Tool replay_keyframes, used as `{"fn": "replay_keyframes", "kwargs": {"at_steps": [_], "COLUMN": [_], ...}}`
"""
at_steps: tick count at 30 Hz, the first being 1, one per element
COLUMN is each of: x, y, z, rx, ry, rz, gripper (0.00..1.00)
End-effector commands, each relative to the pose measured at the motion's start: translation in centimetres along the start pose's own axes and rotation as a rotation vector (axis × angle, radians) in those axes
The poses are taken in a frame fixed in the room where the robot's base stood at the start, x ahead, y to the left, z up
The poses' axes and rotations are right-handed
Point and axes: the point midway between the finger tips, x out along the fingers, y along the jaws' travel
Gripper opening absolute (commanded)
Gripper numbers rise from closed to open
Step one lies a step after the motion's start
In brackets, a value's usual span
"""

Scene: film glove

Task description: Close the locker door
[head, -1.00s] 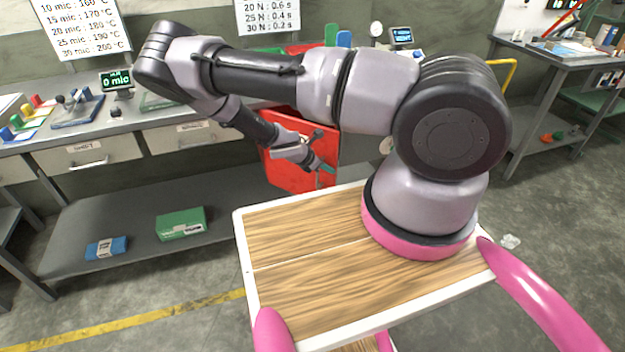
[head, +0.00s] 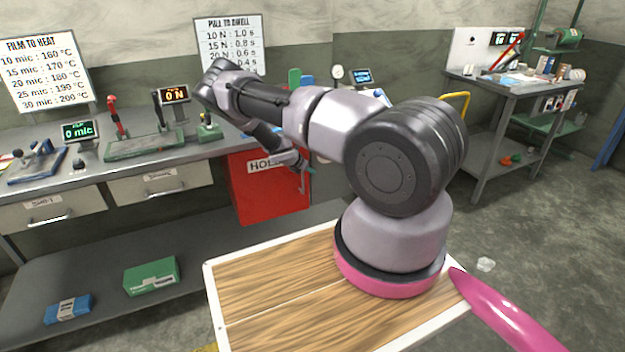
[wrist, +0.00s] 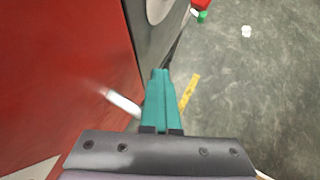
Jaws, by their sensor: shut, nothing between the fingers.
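The red locker (head: 262,205) with a "HOLD" label hangs under the right end of the long bench. Its red front faces me, and my arm covers its upper right part. I cannot tell whether the door is flush with its frame. My gripper (head: 306,172) is at the right part of the red front. In the wrist view, my teal gripper fingers (wrist: 160,98) are together and empty, beside a red panel (wrist: 70,70) on the left. A blurred pale bar (wrist: 122,102), perhaps a handle, shows by that panel, left of the fingers. Whether the fingers touch it is unclear.
The grey bench (head: 30,190) has drawers and carries gauges and small fixtures. A green box (head: 152,276) and a blue box (head: 68,309) lie on its lower shelf. Another table (head: 515,85) stands at the right. The floor between them is mostly open.

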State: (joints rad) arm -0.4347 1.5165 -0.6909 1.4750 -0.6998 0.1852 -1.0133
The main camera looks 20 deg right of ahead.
Motion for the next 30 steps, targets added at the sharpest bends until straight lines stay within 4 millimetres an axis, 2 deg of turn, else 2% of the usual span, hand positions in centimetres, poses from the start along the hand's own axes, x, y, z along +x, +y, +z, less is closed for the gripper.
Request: {"fn": "replay_keyframes", "kwargs": {"at_steps": [3,9,30], "x": [0.3,0.6,0.3], "y": [1.3,2.3,2.6], "z": [0.1,0.3,-0.2], "rx": [-0.03,-0.054,-0.059], "ry": [0.005,0.007,0.01], "rz": [0.034,0.06,0.065], "gripper": [0.0,0.0,0.0]}}
